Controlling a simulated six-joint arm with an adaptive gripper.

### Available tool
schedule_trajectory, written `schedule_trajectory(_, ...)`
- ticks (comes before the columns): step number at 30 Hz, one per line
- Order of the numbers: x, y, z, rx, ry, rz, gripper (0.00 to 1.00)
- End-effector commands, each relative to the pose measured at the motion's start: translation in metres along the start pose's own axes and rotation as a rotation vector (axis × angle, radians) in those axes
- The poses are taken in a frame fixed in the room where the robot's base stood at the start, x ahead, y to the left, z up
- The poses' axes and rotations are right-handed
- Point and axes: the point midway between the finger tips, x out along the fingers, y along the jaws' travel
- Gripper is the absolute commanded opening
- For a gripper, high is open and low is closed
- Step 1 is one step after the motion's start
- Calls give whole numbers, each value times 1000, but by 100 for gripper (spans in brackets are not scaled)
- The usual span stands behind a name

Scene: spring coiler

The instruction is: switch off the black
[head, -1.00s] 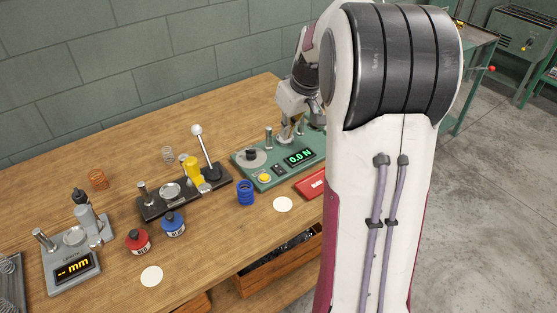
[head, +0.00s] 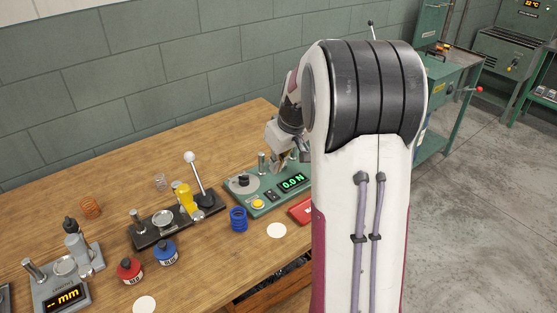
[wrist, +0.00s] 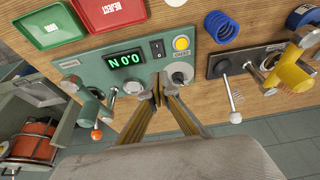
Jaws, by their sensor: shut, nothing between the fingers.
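A green tester (head: 272,208) with a lit display reading 0.0 N stands on the wooden bench. In the wrist view its panel (wrist: 92,72) carries the display (wrist: 125,58), a small black rocker switch (wrist: 157,48) and a round yellow button (wrist: 181,43). The black switch (head: 271,195) also shows small in the head view, between the display and the button. My gripper (wrist: 159,82) is shut and empty. Its fingertips appear over the tester, below the switch in the wrist view. In the head view my gripper (head: 279,160) is above the tester's back side; my arm hides part of it.
A blue spring (head: 239,219) and a white disc (head: 277,230) lie in front of the tester. A red tray (wrist: 110,12) and a green tray (wrist: 48,22) are beside it. A black lever press (head: 160,228) with a yellow part stands to its left.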

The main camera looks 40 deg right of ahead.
Motion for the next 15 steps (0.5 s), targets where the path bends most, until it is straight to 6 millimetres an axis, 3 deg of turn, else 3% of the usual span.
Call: schedule_trajectory(15,70,0,3,1,-3,-1,0)
